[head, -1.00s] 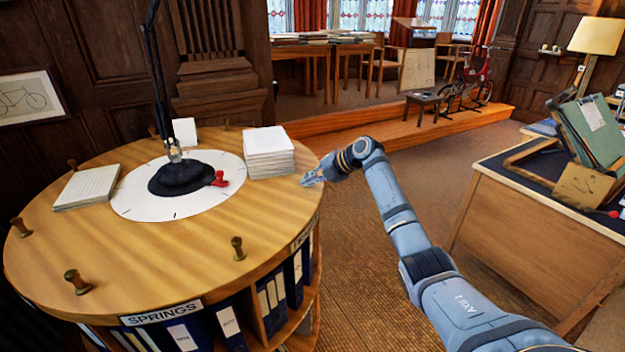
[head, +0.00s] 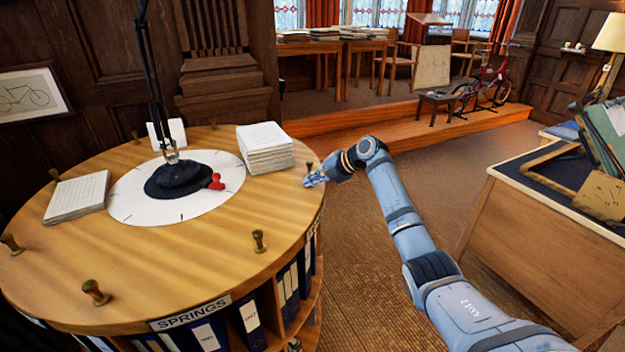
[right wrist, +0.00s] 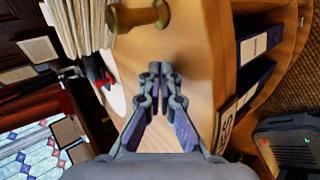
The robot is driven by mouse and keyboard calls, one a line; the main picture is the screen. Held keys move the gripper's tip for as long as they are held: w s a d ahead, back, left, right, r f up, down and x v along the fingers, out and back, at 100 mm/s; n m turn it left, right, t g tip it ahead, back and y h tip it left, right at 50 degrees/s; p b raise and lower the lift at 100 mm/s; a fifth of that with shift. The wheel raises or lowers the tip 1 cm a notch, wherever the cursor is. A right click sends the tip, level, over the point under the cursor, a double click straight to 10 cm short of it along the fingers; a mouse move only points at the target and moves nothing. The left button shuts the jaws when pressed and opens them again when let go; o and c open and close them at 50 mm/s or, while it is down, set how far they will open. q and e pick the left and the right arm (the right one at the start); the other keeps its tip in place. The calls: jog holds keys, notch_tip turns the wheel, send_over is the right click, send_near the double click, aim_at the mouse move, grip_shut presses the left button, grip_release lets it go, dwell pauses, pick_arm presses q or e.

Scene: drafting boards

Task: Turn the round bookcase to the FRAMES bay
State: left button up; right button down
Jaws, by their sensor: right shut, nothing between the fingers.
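The round wooden bookcase (head: 222,258) stands at the left of the head view, with brass-coloured pegs around its top. Its SPRINGS label (head: 190,313) faces the front above blue binders (head: 248,322). No label reading FRAMES can be made out; one label farther right is too oblique to read. My right gripper (head: 313,180) is shut and empty at the right rim, close to a peg (head: 309,166). In the right wrist view its closed fingers (right wrist: 154,70) point toward a peg (right wrist: 140,16), with a gap between. My left gripper is not in view.
On the bookcase top are a black lamp (head: 178,182), a white disc (head: 130,205) with a red pointer (head: 216,182), and paper stacks (head: 265,150). A desk (head: 540,262) stands at the right. Brown carpet (head: 350,290) lies between.

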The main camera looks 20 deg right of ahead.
jog(key=shift+s+a+r, duration=0.1)
jog(key=shift+a+r, duration=0.15)
jog(key=shift+r, duration=0.05)
jog(key=shift+s+a+r, duration=0.2)
jog(key=shift+a, duration=0.05)
jog(key=shift+s+a+r, duration=0.1)
jog(key=shift+s+r+p, duration=0.2)
jog(key=shift+s+p, duration=0.05)
jog(key=shift+p, duration=0.2)
jog(key=shift+s+a+r, duration=0.1)
jog(key=shift+s+r, duration=0.05)
jog(key=shift+r, duration=0.05)
pick_arm(q)
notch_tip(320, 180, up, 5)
jog(key=p, duration=0.4)
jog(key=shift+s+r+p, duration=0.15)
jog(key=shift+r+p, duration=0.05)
jog(key=shift+p, duration=0.1)
pick_arm(e)
notch_tip(320, 180, up, 8)
jog(key=shift+f, duration=0.1)
